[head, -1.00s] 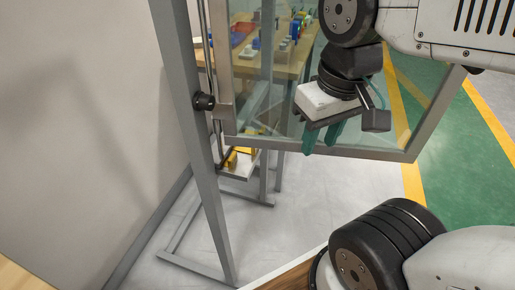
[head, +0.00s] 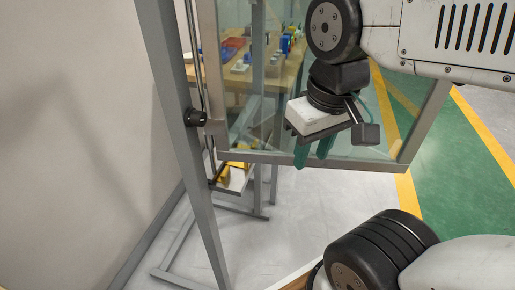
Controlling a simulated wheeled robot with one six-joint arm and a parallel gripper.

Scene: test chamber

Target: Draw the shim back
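My gripper (head: 314,150) hangs at the upper middle of the head view, with two green fingers pointing down. A gap shows between the fingers and nothing is seen in it. It overlaps the lower part of a grey-framed glass panel (head: 270,156) in the picture; I cannot tell whether it touches. I cannot make out the shim for certain. A small yellow thing (head: 224,176) sits on a low light shelf (head: 236,182), down and left of my gripper and partly hidden by the panel frame.
A grey upright post (head: 184,130) stands at left, near a plain wall (head: 80,120). Behind the glass, a wooden table (head: 236,80) holds several coloured items. Pale floor lies below, with a green floor area (head: 450,150) edged by yellow lines at right.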

